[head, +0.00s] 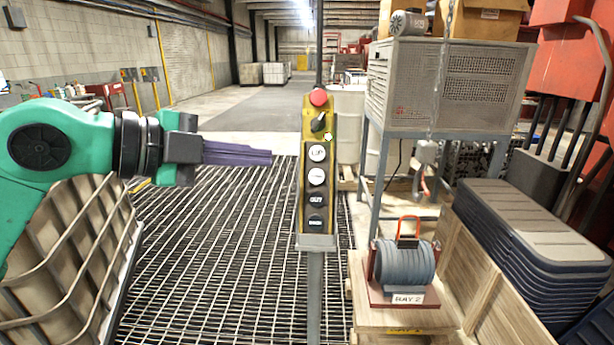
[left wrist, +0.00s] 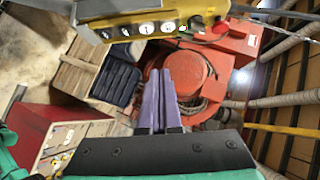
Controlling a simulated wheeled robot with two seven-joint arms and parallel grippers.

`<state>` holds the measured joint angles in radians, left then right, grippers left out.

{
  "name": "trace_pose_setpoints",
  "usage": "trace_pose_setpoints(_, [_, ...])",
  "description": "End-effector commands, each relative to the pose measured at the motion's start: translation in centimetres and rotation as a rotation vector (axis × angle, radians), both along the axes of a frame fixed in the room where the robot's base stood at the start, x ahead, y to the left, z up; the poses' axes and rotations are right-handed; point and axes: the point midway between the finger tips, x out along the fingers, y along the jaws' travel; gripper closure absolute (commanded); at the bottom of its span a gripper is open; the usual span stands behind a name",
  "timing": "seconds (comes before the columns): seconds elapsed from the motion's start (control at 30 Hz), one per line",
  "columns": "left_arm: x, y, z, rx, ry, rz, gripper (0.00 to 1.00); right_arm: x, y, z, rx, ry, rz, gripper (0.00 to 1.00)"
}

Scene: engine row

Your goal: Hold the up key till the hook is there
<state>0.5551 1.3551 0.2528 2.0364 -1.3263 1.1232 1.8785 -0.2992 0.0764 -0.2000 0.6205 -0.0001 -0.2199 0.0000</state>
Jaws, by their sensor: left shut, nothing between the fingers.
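A yellow key pendant (head: 303,200) stands upright on a grey post in the middle of the head view. It has a red stop knob (head: 318,97), a black switch, a small lit green lamp, and a column of white and black round keys. The top white key (head: 317,153) has lettering too small to read surely. The pendant also crosses the top of the left wrist view (left wrist: 105,32). My left gripper (head: 270,157) is shut and empty, its purple fingers pointing at the pendant from the left, seemingly just short of it. A grey hook block (head: 426,152) with a reddish hook hangs on a chain at right.
A grey coil (head: 405,263) with an orange handle and a "BAY 2" label sits on a wooden crate below the hook. A mesh-sided cabinet (head: 440,85) stands behind the chain. Stacked dark lids (head: 540,220) are at right. Open grating floor (head: 220,250) lies left of the pendant.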

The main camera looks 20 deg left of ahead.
Motion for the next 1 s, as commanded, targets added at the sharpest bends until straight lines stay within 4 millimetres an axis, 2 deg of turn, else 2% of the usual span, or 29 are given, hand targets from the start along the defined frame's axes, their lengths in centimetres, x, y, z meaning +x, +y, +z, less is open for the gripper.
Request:
trace_pose_setpoints(0.33, [0.0,0.1,0.4,-0.009,-0.009,0.029,1.00,0.0,0.0,0.0,0.000,0.001,0.000,0.40])
trace_pose_setpoints(0.47, [0.7,-0.3,0.5,-0.009,-0.007,0.029,1.00,0.0,-0.1,1.1,-0.002,0.001,0.001,0.40])
trace_pose_setpoints(0.67, [3.6,-2.4,0.0,-0.011,-0.006,0.025,1.00,-0.1,-0.2,4.9,-0.003,0.001,0.001,0.40])
trace_pose_setpoints(0.9, [7.8,-5.3,-1.8,-0.013,-0.008,0.022,1.00,-0.1,-0.4,8.5,-0.006,0.002,0.001,0.40])
trace_pose_setpoints(1.0, [9.6,-4.8,-3.1,-0.013,-0.003,0.028,1.00,-0.1,-0.4,9.0,-0.006,0.002,0.001,0.40])
